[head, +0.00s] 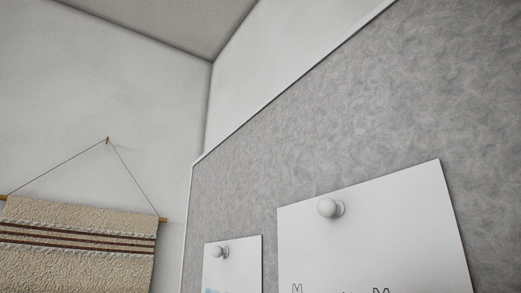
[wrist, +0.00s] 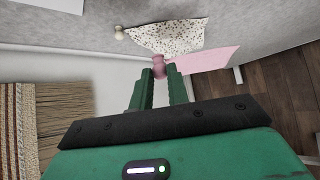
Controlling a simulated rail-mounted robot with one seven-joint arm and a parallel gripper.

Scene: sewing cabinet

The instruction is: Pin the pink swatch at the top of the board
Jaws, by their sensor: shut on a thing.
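In the wrist view, the green fingers of my gripper (wrist: 160,74) are shut on a pink round-headed pin (wrist: 158,64). The pink swatch (wrist: 205,59) extends to the right from beside the pin's head; whether the pin passes through it cannot be told. The grey board (head: 300,130) fills the right of the head view, its upper part bare. It also shows behind the swatches in the wrist view (wrist: 245,30). My gripper and the pink swatch are not in the head view.
A speckled cloth swatch (wrist: 172,36) with a pale pin (wrist: 119,33) hangs close to the pink one. Two white sheets, one large (head: 390,220) and one small (head: 240,270), are pinned on the board. A woven hanging (head: 75,250) is on the left wall.

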